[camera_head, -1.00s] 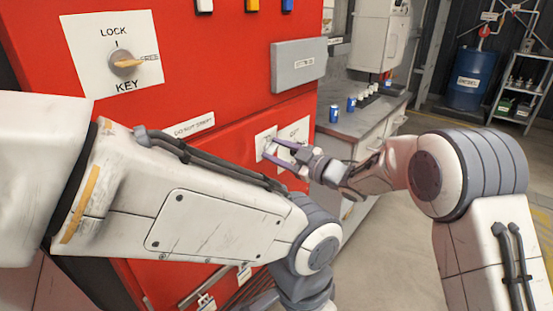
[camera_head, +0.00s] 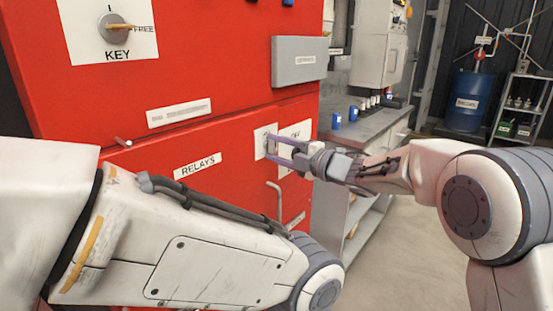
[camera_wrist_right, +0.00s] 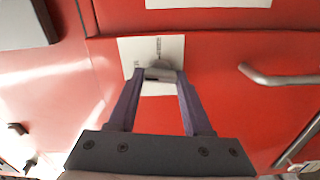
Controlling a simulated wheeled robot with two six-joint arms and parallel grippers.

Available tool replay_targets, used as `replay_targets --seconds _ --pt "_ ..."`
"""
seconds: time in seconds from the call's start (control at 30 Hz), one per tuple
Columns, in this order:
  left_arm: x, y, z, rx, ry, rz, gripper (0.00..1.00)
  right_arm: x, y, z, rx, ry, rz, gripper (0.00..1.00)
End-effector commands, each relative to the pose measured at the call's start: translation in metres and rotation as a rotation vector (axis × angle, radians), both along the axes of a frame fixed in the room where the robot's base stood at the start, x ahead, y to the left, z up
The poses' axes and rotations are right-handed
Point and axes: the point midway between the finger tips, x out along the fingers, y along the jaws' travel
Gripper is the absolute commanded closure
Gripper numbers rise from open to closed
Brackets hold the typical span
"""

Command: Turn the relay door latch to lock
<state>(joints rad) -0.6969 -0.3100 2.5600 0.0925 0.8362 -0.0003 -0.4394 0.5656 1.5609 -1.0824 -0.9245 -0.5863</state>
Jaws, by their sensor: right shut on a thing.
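The relay door latch is a small grey knob (camera_wrist_right: 160,72) on a white plate (camera_head: 263,141) on the red cabinet, beside the red door labelled RELAYS (camera_head: 197,166). My right gripper (camera_head: 270,145) reaches it from the right. In the right wrist view the purple fingers (camera_wrist_right: 159,76) are shut on the knob, one on each side. The plate's lettering is mostly hidden or too small to read. My left arm crosses the lower left of the head view; its gripper is out of view.
A bent metal handle (camera_head: 278,200) is on the red front near the latch. A grey box (camera_head: 299,62) juts out above. A KEY switch (camera_head: 115,28) is at the upper left. A grey bench (camera_head: 362,128) with cans stands to the right. Floor is free farther right.

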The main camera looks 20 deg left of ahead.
Motion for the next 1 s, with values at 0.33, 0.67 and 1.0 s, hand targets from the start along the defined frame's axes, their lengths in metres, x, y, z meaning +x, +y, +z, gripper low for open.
replay_targets --seconds 0.33,0.67,1.0 --pt "0.0 0.0 -0.017 0.0 0.0 0.0 0.5 -0.001 0.001 -0.002 -0.045 -0.125 0.002 1.0" --pt "0.0 0.0 -0.018 0.0 0.0 0.0 0.5 -0.001 0.001 -0.001 -0.054 -0.144 0.003 1.0" --pt "0.0 0.0 -0.018 0.0 0.0 0.0 0.5 -0.001 0.001 -0.001 -0.054 -0.143 0.002 0.2"
